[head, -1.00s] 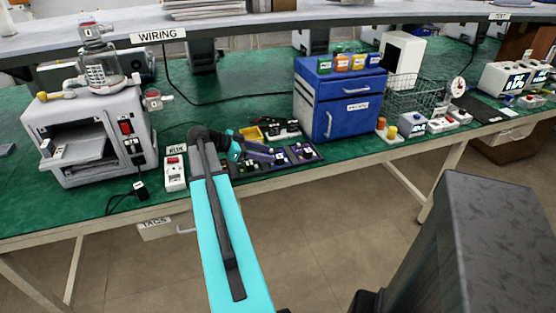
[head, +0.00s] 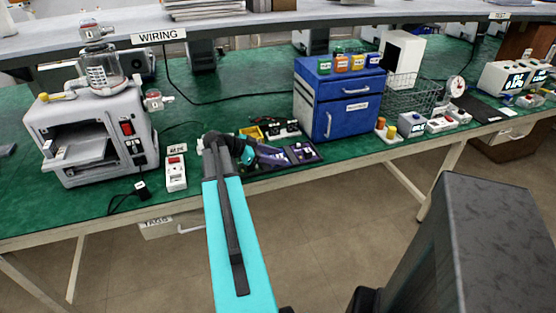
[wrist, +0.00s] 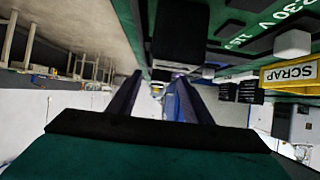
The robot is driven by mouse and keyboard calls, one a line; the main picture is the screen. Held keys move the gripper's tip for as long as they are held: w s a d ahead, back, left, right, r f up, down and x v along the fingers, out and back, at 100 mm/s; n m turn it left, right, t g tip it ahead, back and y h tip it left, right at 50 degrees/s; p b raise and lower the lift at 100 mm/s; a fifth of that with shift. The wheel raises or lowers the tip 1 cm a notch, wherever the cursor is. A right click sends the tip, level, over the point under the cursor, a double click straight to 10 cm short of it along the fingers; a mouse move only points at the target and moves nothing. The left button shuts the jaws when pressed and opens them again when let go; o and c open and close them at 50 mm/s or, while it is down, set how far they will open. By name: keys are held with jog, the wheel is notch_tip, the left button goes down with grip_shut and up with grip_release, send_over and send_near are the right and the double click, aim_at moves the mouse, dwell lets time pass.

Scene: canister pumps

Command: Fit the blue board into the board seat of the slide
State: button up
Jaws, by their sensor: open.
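My gripper (head: 272,158) reaches over the row of boards at the table's front edge, in the head view. The slide's board seat cannot be made out. My arm hides part of the board row.
A white switch box (head: 175,175) stands between the machine and my arm. A blue drawer cabinet (head: 340,103) stands behind the boards. A yellow SCRAP bin (wrist: 291,73) shows at the right of the wrist view. A shelf (head: 250,22) runs along the back.

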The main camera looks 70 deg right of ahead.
grip_shut()
jog(key=shift+r, duration=0.15)
jog(key=shift+r+b, duration=0.55)
jog(key=shift+r, duration=0.85)
jog(key=a+r+b, duration=0.2)
jog(key=a, duration=1.4)
jog(key=shift+s+b, duration=0.2)
jog(key=shift+b, duration=0.2)
